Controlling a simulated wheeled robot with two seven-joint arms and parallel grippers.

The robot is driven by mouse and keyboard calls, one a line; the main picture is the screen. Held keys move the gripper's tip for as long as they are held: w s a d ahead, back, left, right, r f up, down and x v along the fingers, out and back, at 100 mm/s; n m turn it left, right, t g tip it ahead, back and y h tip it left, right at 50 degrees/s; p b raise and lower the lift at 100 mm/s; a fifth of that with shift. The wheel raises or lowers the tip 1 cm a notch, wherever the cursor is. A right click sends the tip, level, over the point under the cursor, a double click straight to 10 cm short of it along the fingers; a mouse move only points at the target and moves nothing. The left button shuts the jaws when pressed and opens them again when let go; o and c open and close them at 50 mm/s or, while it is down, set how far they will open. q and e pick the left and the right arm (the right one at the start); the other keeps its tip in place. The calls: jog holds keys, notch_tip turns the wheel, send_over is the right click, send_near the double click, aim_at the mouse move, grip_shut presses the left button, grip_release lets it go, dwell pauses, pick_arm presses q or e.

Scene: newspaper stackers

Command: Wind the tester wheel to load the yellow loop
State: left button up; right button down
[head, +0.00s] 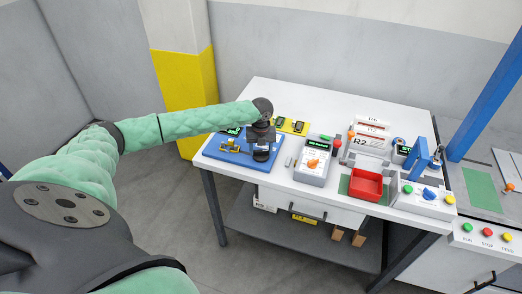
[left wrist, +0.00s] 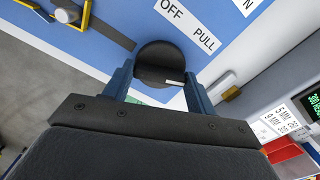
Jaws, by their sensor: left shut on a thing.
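The tester is a blue panel (head: 228,152) at the table's left end, with a green display and small white labels. The left wrist view shows its blue face (left wrist: 125,25) with "OFF" and "PULL" labels. A black round wheel (left wrist: 158,52) with a white mark near its lower right edge sits there. My left gripper (head: 262,150) is over the tester; its two blue fingers (left wrist: 160,85) are shut on the wheel from both sides. A yellow strip (left wrist: 86,14) shows beside a dark bar at the upper left; I cannot tell whether it is the yellow loop. My right gripper is out of view.
A yellow plate (head: 300,128) with black pieces lies behind the tester. A grey box with an orange knob (head: 312,163), a red tray (head: 366,186) and a button box (head: 424,198) stand to the right. The table's front edge is close to the tester.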

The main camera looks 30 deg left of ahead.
pick_arm(q)
jog(key=shift+w+a+r+m, duration=0.1)
jog(key=shift+w+r+m, duration=0.1)
jog(key=shift+m, duration=1.6)
jog(key=shift+m+b, duration=0.4)
jog(key=shift+m, duration=1.8)
jog(key=o, duration=0.9)
jog(key=shift+s, duration=0.1)
jog(key=shift+o, duration=0.4)
jog(key=shift+r+b, duration=0.15)
jog(key=shift+b, duration=0.3)
notch_tip(320, 180, up, 2)
jog(key=shift+r+b, duration=0.15)
jog(key=shift+b, duration=0.45)
notch_tip(320, 180, up, 4)
jog(key=shift+f+b, duration=0.2)
jog(key=shift+b, duration=0.4)
jog(key=shift+r, duration=0.75)
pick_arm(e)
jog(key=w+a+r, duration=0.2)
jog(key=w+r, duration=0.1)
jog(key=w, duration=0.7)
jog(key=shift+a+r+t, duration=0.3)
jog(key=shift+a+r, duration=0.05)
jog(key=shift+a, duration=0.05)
